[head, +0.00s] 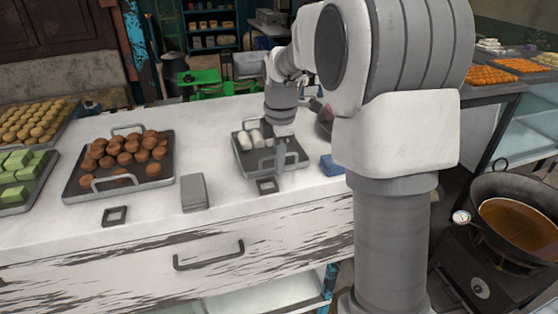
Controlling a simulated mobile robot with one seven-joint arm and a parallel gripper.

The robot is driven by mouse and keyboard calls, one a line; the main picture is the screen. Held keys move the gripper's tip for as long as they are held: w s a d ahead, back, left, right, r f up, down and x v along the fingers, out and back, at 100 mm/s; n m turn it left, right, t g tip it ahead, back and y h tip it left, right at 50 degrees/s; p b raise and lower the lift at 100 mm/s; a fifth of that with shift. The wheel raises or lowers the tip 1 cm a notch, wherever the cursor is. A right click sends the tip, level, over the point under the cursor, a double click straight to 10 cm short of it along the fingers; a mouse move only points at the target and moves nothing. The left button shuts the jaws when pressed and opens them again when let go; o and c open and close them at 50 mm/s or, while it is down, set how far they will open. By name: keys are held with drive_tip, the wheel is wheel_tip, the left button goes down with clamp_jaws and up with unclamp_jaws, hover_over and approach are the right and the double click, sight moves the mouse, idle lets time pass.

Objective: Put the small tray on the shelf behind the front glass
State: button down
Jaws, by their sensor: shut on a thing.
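The small tray (243,160) is dark with metal rims and holds several white rolls (257,138). It rests on the white counter, left of my arm. My gripper (281,163) is over the tray's near side, pointing down, and is shut on the tray at its near handle. The exact grip is small and partly hidden by the fingers. At the right, a display case with glass panes (527,128) shows pale shelf space beneath its top. Part of it is hidden behind my arm.
A tray of brown balls (120,188), green blocks (18,180) and a tray of yellow sweets (40,122) stand at left. A pan of brown liquid (520,222) stands at right.

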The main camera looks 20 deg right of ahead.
drive_tip(key=shift+f, duration=0.15)
drive_tip(key=c, duration=0.9)
unclamp_jaws()
